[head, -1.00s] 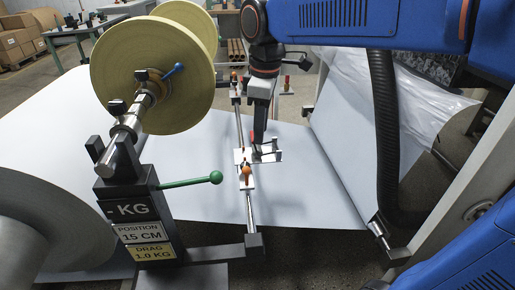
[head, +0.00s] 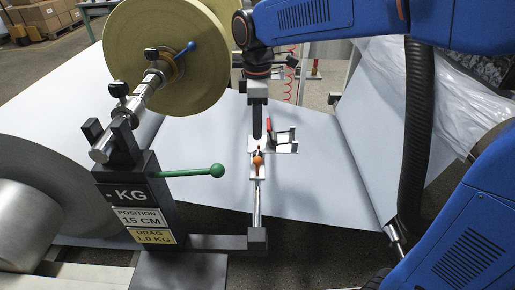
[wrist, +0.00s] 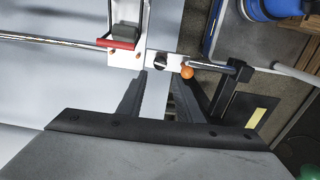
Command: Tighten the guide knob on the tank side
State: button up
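A metal guide rail (head: 257,205) runs away from me above the pale paper web. A white guide block (head: 257,172) with an orange knob (head: 257,160) sits on it. The orange knob also shows in the wrist view (wrist: 187,72), beside a dark round knob (wrist: 160,61). A red handle (head: 269,125) on a metal bracket (head: 286,146) stands next to the block; it also shows in the wrist view (wrist: 118,44). My gripper (head: 257,136) points down just behind the orange knob. In the wrist view its fingers (wrist: 162,88) are apart with nothing gripped. Which knob is on the tank side is not marked.
A black post (head: 135,190) with weight and position labels and a green-ended lever (head: 216,170) stands to the left. A tan roll (head: 168,58) hangs on a shaft above it. A black crossbar (head: 225,242) joins the post to the rail's near end.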

aim_at(257, 153)
notch_tip(257, 153, down, 10)
jog(key=shift+r, duration=0.25)
jog(key=shift+c, duration=0.3)
jog(key=c, duration=0.7)
